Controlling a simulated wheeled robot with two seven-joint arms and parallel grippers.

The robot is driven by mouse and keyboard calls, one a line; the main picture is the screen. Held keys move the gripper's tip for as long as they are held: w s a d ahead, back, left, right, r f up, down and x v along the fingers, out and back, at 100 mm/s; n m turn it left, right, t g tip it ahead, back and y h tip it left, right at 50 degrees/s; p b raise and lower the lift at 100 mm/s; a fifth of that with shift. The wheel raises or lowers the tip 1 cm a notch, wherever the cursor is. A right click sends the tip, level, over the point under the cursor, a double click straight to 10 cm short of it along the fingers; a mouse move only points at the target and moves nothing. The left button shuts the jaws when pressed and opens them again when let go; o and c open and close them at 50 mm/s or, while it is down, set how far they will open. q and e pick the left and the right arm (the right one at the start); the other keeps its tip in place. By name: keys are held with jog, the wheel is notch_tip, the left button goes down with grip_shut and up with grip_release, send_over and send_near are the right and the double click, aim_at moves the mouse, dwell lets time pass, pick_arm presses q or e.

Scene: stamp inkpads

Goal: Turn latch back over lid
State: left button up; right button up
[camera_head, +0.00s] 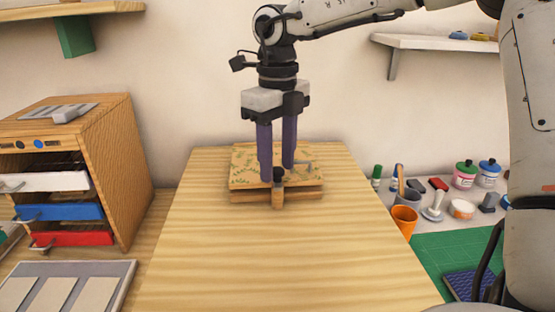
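A flat wooden box with a green leaf-patterned lid (243,171) lies near the back of the wooden table. At the middle of its front edge is a small wooden latch (278,198) with a dark knob (279,174) at its top. The latch points toward the front, off the lid. My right gripper (277,174) points straight down over the front half of the lid. Its two purple fingers stand apart, with the dark knob showing between or just in front of the tips. I cannot tell whether they touch it. My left gripper is out of view.
The table (270,260) is clear in front of the box. On the right are an orange cup (404,221), a green mat (440,254), ink jars and stamps. On the left stand a drawer cabinet (115,160) and a grey tray (122,285).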

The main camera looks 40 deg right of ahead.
aim_at(277, 169)
notch_tip(277, 169, up, 10)
jog(key=p, duration=0.1)
jog(key=shift+r, duration=0.15)
dwell(0.5)
dwell(0.4)
